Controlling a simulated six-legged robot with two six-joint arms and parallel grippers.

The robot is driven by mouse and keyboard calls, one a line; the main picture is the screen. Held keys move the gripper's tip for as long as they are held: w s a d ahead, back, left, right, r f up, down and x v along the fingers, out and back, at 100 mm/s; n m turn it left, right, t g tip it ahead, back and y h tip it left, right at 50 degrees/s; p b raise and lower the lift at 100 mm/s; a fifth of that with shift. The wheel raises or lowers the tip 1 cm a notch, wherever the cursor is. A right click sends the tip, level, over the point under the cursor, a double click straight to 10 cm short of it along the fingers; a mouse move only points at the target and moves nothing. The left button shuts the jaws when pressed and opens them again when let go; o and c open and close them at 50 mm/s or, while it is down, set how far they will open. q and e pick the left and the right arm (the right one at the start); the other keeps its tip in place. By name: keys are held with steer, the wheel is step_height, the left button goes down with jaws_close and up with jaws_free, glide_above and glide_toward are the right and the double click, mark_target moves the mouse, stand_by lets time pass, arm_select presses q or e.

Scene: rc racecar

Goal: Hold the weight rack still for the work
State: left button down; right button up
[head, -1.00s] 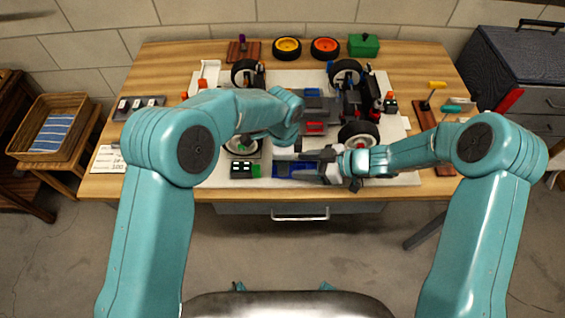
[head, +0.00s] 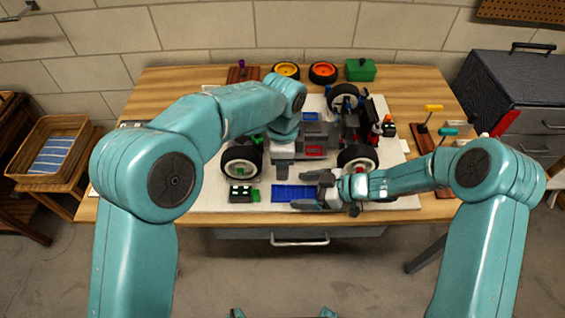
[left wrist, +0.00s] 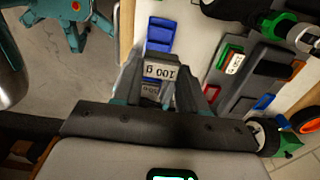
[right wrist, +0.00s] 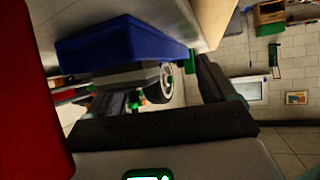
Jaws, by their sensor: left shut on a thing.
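The blue weight rack (head: 290,193) lies at the front of the white mat in the head view. It also shows in the left wrist view (left wrist: 159,33) and, close up, in the right wrist view (right wrist: 125,43). My left gripper (head: 283,170) is above and behind the rack, shut on a grey weight (left wrist: 166,71) labelled 100 g. A second labelled face shows just below it, partly hidden. My right gripper (head: 304,190) is at the rack's right end, its fingers apart on the front and back sides. Whether they touch the rack is unclear.
A partly built car (head: 320,135) with wheels stands just behind the rack. A small dark block with white tops (head: 240,192) is left of the rack. Screwdrivers stand in a wooden holder (head: 422,150) at right. A green box (head: 361,70) is at the back.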

steer(key=shift+r, duration=0.1)
steer(key=shift+d+r, duration=0.1)
steer(key=v, duration=1.1)
steer(key=shift+s+d, duration=0.2)
steer(key=shift+d, duration=0.15)
arm_select(q)
steer(key=shift+s, duration=0.15)
arm_select(e)
steer(key=shift+s, duration=0.1)
